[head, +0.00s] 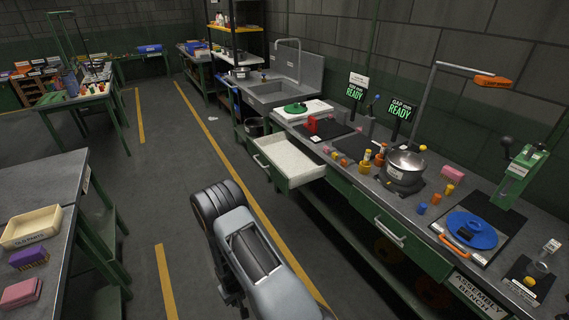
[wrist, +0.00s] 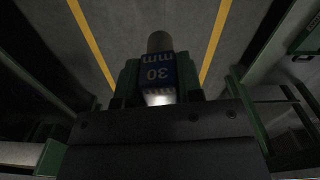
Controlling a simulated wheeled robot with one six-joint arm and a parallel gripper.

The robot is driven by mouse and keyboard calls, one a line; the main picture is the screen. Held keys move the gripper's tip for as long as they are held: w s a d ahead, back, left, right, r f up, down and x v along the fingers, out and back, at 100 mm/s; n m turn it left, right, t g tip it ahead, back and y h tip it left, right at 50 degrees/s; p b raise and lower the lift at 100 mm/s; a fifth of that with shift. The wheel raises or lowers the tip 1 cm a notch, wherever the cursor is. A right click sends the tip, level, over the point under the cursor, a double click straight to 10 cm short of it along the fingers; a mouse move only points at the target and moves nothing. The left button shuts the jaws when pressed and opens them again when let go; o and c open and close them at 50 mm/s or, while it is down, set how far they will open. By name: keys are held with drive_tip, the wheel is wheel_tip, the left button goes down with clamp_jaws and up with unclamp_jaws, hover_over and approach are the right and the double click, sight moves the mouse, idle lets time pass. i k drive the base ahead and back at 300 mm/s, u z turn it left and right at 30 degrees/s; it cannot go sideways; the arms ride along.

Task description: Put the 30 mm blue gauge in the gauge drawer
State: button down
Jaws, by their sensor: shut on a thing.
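The blue gauge (wrist: 158,72) is in the wrist view, with "30 mm" printed on it, upside down in the picture. A grey rounded end sticks out beyond its blue part. My gripper (wrist: 158,84) is shut on the gauge, with a green finger on each side of it. Grey floor with yellow lines shows behind. An open drawer (head: 283,176) with a pale, apparently empty inside juts from the green bench in the head view; I cannot read a label on it. My gripper and the gauge are hidden behind my arm in the head view.
The assembly bench (head: 345,172) runs along the right wall, holding a pot (head: 405,166), a blue disc (head: 471,230) and small coloured parts. A closed drawer (head: 390,230) is beside the open one. A table with an outfeed tray (head: 32,226) stands left. The aisle floor between is clear.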

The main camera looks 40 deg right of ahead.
sight(293, 159)
drive_tip(key=i, duration=2.9)
drive_tip(key=z, duration=2)
